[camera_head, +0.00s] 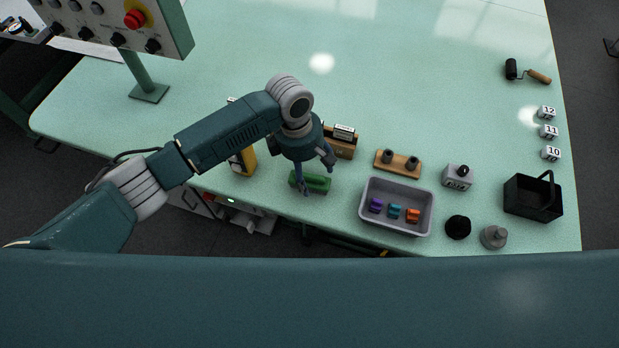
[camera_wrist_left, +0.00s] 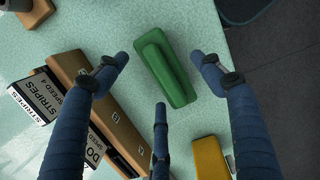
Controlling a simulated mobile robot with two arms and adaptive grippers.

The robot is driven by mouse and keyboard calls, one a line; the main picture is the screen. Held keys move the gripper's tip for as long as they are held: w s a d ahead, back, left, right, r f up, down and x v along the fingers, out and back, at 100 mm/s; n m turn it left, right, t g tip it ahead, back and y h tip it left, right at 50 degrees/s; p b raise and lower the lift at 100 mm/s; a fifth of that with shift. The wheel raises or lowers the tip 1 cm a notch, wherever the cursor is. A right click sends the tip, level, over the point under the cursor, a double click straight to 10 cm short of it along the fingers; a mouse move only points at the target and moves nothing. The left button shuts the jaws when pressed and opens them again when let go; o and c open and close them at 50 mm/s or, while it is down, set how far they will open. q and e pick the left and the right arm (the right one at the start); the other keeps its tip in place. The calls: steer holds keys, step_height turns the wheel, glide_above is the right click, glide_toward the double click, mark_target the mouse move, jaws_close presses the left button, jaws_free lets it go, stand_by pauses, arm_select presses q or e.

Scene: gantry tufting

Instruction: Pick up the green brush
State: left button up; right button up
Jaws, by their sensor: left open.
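The green brush (camera_head: 316,183) lies on the pale green table near its front edge in the head view. In the left wrist view the green brush (camera_wrist_left: 165,68) lies between and beyond the spread fingers. My left gripper (camera_head: 316,178) is just above and beside the brush, pointing down. In the left wrist view my left gripper (camera_wrist_left: 165,85) is open and empty, its blue fingers apart from the brush. My right gripper is not in view.
A wooden card holder (camera_head: 341,148) and a yellow item (camera_head: 243,161) stand close to the brush. A grey bin (camera_head: 369,212) with small coloured pieces is to the right, with a wooden block (camera_head: 398,172) behind it. A control panel (camera_head: 120,22) stands at upper left. The table's middle is clear.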

arm_select(q)
steer(key=shift+f, duration=0.4)
steer(key=c, duration=1.3)
steer(key=shift+c, duration=0.2)
step_height(320, 180, up, 20)
steer(key=b, duration=0.2)
